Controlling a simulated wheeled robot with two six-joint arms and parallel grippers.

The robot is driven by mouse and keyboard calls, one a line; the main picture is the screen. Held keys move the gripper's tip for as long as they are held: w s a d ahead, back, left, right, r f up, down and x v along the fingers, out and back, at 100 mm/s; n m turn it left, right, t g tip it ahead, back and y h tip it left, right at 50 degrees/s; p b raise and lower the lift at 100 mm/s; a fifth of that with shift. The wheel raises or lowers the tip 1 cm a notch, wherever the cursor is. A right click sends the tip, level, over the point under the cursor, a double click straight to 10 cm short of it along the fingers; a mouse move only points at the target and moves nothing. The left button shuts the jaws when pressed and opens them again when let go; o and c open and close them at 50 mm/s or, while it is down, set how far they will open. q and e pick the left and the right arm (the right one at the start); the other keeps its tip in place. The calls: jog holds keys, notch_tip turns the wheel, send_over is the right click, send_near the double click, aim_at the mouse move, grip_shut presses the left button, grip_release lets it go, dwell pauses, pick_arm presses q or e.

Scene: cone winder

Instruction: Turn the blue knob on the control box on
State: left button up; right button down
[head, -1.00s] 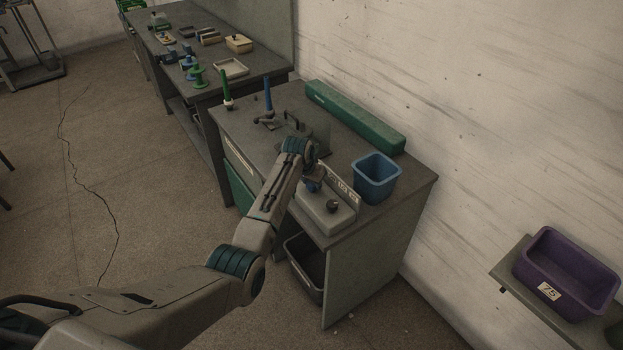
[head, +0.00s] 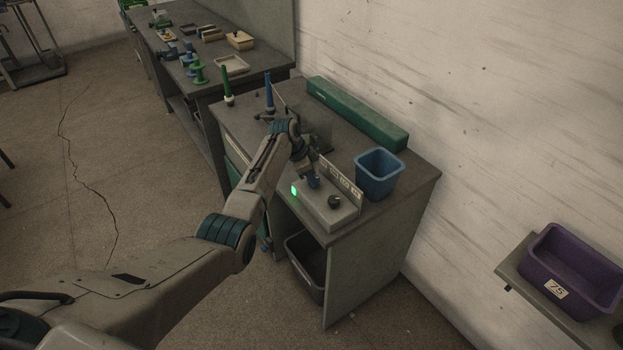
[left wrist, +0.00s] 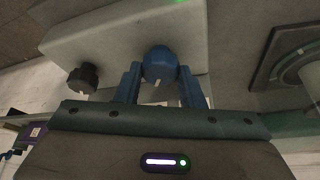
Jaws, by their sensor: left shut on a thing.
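The control box (head: 325,212) is a pale grey box on the near end of the grey bench, with a labelled plate along its back. A green light (head: 294,190) glows at its left end and shows at the top edge of the left wrist view (left wrist: 180,1). The blue knob (left wrist: 160,64) has a white mark facing the gripper in the left wrist view. My left gripper (head: 312,180) is shut on the blue knob, its blue fingers on either side of it in the left wrist view (left wrist: 160,80). A black knob (head: 334,202) is beside it. My right gripper is not in view.
A blue bin (head: 379,176) stands close to the right of the control box. A long green case (head: 357,112) lies along the wall. Green and blue spindles (head: 228,88) stand at the bench's far end. A purple bin (head: 570,270) sits on a shelf at right.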

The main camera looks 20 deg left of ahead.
pick_arm(q)
jog(key=shift+w+m, duration=0.1)
jog(key=shift+m, duration=0.4)
jog(key=o, duration=0.9)
jog(key=shift+o, duration=0.5)
jog(key=shift+r, duration=0.1)
jog(key=b+v, duration=0.3)
jog(key=v, duration=0.7)
jog(key=shift+a+r, duration=0.15)
jog(key=shift+r, duration=0.2)
jog(key=shift+f, duration=0.15)
